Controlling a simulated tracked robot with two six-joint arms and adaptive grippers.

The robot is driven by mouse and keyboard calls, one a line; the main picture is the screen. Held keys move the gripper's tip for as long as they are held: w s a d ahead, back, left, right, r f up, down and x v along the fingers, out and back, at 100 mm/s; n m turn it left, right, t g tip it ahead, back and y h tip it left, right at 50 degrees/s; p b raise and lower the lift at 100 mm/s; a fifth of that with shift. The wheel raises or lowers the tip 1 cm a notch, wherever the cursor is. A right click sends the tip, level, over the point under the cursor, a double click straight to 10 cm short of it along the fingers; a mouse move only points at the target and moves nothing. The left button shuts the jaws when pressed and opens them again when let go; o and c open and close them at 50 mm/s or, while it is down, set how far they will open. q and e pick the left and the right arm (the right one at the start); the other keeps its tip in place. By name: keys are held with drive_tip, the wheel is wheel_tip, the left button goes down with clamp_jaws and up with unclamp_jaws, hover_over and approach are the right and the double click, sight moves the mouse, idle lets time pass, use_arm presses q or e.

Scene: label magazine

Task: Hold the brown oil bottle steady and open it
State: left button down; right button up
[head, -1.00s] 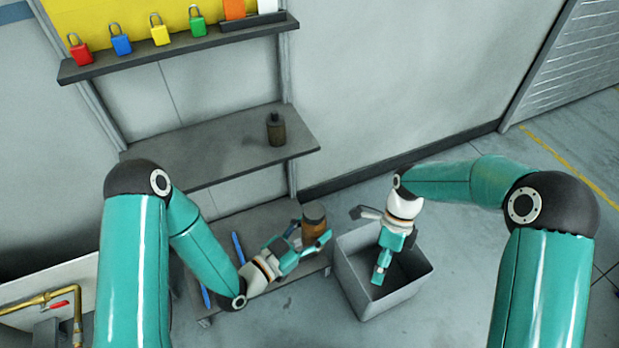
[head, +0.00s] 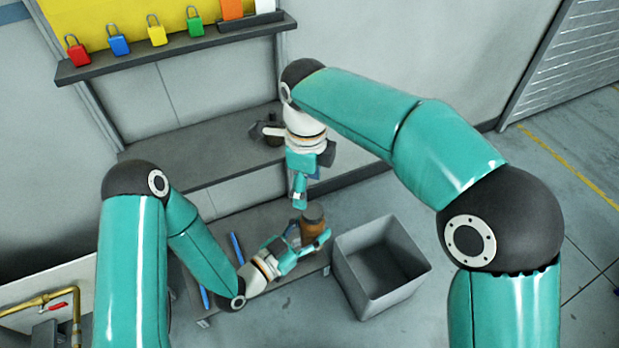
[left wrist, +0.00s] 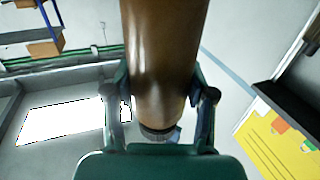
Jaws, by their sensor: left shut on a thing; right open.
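The brown oil bottle (head: 311,231) is in the middle of the head view, its dark cap (head: 314,211) on top. My left gripper (head: 306,246) is shut around its body from the left. In the left wrist view the brown bottle (left wrist: 160,60) stands large between the two fingers. My right gripper (head: 299,192) is open and points down just above and slightly left of the bottle's cap. Whether it touches the cap cannot be told.
A grey open bin (head: 346,276) stands on the floor right of the bottle. Several coloured padlocks (head: 157,33) sit on the upper shelf. Blue rods (head: 238,249) lie on the low shelf.

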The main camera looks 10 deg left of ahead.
sight(308, 207)
wheel_tip(308, 207, down, 7)
drive_tip(key=shift+r, duration=0.2)
drive_tip(key=shift+c, duration=0.3)
